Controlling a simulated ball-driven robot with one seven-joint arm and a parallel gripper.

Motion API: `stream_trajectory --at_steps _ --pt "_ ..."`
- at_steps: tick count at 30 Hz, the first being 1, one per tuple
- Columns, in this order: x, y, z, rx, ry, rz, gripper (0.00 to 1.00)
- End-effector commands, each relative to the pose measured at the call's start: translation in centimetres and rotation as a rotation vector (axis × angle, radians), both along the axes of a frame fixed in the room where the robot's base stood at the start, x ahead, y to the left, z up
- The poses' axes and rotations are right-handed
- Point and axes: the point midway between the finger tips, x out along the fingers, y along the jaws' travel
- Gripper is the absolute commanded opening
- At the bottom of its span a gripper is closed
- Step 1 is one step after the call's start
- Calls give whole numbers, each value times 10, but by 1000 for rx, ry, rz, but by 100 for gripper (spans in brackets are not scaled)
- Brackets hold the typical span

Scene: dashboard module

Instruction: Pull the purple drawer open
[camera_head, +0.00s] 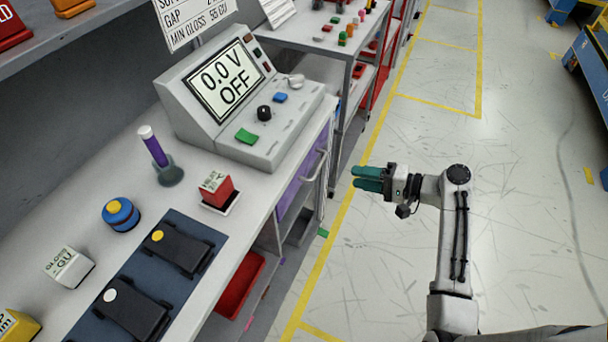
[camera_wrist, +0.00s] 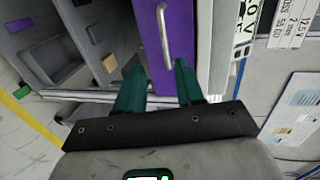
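The purple drawer (camera_head: 297,190) sits under the edge of the white bench, below the display console, seen at a steep angle in the head view. Its pale bar handle (camera_head: 316,166) stands out from the front. My gripper (camera_head: 355,178), with teal fingers, is to the right of the handle over the floor, apart from it. In the wrist view the purple front (camera_wrist: 184,35) and handle (camera_wrist: 164,36) are just beyond my fingers (camera_wrist: 158,68). The fingers are spread with nothing between them. How far the drawer is out is hard to tell.
A red bin (camera_head: 240,285) sits on a lower shelf. The floor (camera_head: 385,260) right of the bench is open.

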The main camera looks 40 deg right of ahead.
Motion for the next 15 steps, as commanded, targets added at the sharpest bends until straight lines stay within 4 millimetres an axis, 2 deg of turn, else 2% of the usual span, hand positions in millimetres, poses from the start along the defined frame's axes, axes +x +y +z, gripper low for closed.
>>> stream_trajectory --at_steps 2,5,15 --pt "1 -6 3 17 -20 -18 37" --pt "8 -4 3 23 -26 -18 37" --pt "61 16 -9 20 -22 -14 37"
